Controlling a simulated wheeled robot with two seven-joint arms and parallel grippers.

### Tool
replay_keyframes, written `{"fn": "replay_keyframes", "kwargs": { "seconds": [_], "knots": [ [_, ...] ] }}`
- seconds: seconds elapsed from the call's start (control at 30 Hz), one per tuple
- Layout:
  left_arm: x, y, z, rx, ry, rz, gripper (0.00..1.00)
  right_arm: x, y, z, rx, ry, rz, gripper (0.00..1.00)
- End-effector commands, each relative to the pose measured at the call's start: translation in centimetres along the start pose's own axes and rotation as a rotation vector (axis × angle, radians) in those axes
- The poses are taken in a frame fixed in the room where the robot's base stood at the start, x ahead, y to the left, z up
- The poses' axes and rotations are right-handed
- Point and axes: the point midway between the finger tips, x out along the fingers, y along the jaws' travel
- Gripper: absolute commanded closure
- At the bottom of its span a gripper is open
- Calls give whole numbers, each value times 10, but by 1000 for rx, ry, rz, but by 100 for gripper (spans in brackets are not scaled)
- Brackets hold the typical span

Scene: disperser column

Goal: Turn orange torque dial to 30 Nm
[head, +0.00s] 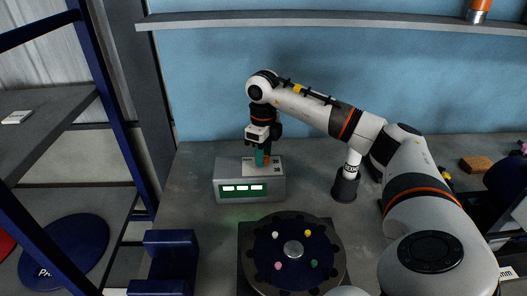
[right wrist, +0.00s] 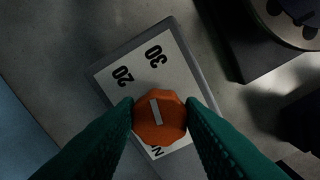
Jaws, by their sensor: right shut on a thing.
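The orange torque dial (right wrist: 160,118) sits on a pale scale plate (right wrist: 182,84) with the black numerals 20 and 30. My right gripper (right wrist: 160,122) is shut on the dial, one teal finger on each side. The white mark on the dial lies nearly in line with the 30, tilted slightly toward the 20. Lettering below the dial is partly hidden by it. In the head view the fingers of my right gripper (head: 262,158) reach down to the top of the grey disperser box (head: 228,194), whose front has a lit display (head: 243,190). My left gripper is not in view.
A dark round turntable (head: 293,219) with small coloured knobs stands in front of the box. A black-and-white post (head: 346,186) stands to the right. A blue-framed rack (head: 110,130) is at the left. A shelf (head: 330,20) runs along the back wall. The bench behind the box is clear.

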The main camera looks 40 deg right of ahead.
Motion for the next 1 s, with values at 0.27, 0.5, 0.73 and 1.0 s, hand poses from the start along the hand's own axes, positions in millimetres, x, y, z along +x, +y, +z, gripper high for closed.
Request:
{"fn": "replay_keyframes", "kwargs": {
  "seconds": [0.27,0.5,0.73,1.0],
  "knots": [
    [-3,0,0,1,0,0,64,-2,0,0,180,2,2,88],
    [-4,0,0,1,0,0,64,-2,0,0,263,3,2,88],
    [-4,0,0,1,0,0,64,-2,0,0,288,4,2,88],
    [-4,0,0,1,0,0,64,-2,0,-1,289,5,2,88]
  ]
}}
